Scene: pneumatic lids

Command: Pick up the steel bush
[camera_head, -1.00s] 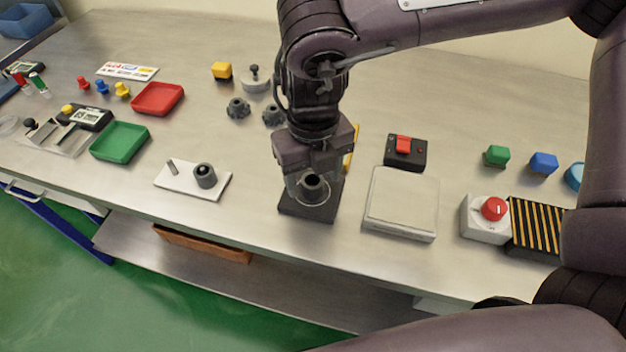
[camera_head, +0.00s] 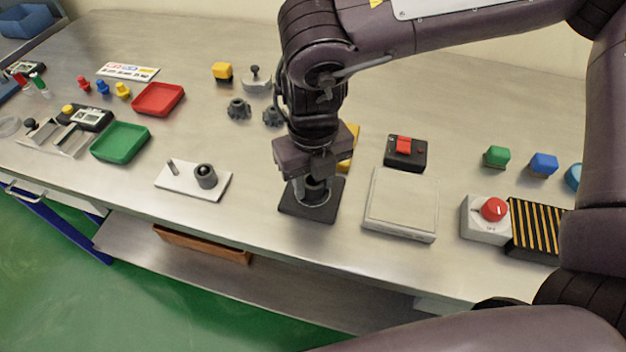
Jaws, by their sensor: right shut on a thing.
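My right gripper (camera_head: 313,185) points down over a black square base (camera_head: 326,211) near the table's front edge. It is shut on a small dark grey cylinder, which I take as the steel bush (camera_head: 314,193). The bush is low at the base, within a pale ring; the fingers hide much of it, and I cannot tell whether it is clear of the base. A similar grey hollow cylinder (camera_head: 205,176) stands on a white plate (camera_head: 190,187) to the left, with a thin pin beside it. My left gripper is not in view.
A grey box-like plate (camera_head: 402,203) lies close to the right of the base, with a red-switch box (camera_head: 405,152) behind it. Green (camera_head: 120,142) and red (camera_head: 158,99) trays are at the left. Bare table lies between the white plate and the black base.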

